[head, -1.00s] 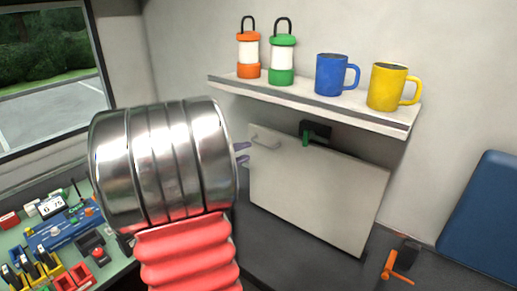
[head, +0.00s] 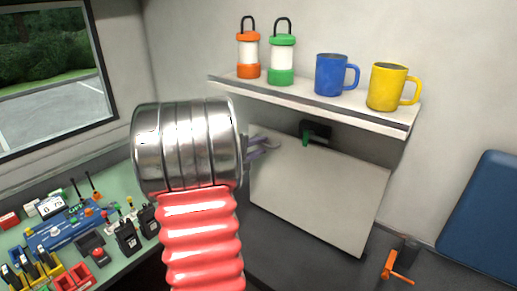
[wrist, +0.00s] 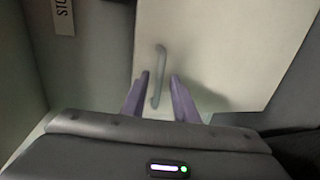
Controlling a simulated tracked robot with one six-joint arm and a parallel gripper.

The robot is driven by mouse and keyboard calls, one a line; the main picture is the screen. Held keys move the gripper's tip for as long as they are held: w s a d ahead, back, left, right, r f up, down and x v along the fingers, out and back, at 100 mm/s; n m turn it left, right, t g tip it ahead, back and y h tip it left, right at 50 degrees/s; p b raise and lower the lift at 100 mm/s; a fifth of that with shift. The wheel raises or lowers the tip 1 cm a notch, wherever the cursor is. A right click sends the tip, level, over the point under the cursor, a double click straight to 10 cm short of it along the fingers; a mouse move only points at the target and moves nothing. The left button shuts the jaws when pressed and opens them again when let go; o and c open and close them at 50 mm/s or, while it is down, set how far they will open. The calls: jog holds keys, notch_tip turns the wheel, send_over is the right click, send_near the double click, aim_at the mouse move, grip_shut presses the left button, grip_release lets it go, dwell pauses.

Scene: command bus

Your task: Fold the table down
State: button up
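The table (head: 325,190) is a pale flat panel standing upright against the wall under the shelf. Its grey bar handle shows in the wrist view (wrist: 159,75); in the head view my gripper covers it. A black latch with a green lever (head: 307,138) sits at the panel's top edge. My gripper (head: 270,145) is open at the panel's upper left. In the wrist view its purple fingers (wrist: 160,78) show on either side of the handle's lower part, with gaps. I cannot tell whether they reach around it.
A shelf (head: 310,104) just above holds an orange lantern (head: 248,55), a green lantern (head: 282,58), a blue mug (head: 330,75) and a yellow mug (head: 386,87). An orange crank (head: 397,268) is at lower right. A cluttered desk (head: 120,195) stands left.

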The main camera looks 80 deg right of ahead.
grip_shut()
jog(key=shift+f, duration=0.15)
dwell(1.0)
